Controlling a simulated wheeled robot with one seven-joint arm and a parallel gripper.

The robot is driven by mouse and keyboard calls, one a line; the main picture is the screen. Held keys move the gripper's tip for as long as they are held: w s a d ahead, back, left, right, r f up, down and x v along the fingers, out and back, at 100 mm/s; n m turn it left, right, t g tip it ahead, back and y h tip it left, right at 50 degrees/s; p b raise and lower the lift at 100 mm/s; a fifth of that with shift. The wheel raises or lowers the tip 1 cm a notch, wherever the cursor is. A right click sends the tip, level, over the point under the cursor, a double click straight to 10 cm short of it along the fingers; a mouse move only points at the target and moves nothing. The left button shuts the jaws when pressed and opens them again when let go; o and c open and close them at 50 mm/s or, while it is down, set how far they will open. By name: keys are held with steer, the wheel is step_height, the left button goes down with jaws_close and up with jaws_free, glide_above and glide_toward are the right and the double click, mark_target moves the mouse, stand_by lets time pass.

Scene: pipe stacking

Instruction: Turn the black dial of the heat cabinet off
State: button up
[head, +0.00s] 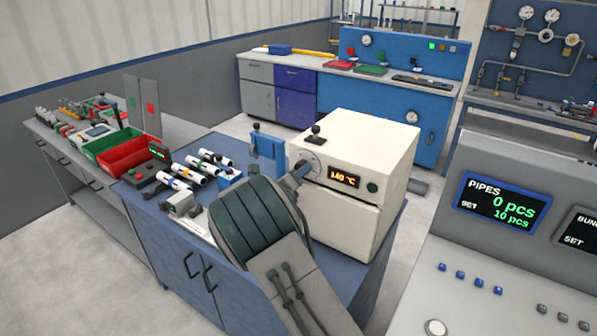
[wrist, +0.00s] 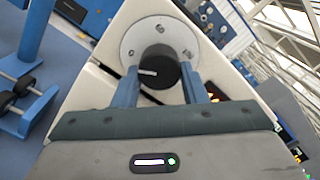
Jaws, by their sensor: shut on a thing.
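The heat cabinet (head: 352,230) is a cream box on the blue bench, with a lit display (head: 344,176) reading 140 °C. Its black dial (wrist: 158,70) sits on a round light plate (wrist: 136,42) with a white pointer line pointing left in the wrist view. My gripper (wrist: 165,78) has its two blue fingers on either side of the dial, shut on it. In the head view my gripper (head: 301,170) reaches the cabinet's front at the dial plate (head: 311,160), and the dial itself is mostly hidden there.
A black-knobbed lever (head: 316,133) stands on the cabinet top. White pipes (head: 200,170) lie in holders on the bench (head: 150,205), left of my arm. Red (head: 122,150) and green bins stand further left. A grey console (head: 490,270) is at the right.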

steer(key=shift+f, duration=0.1)
steer(key=o, duration=1)
steer(key=shift+c, duration=0.2)
steer(key=b+v, duration=0.3)
steer(key=v, duration=1.1)
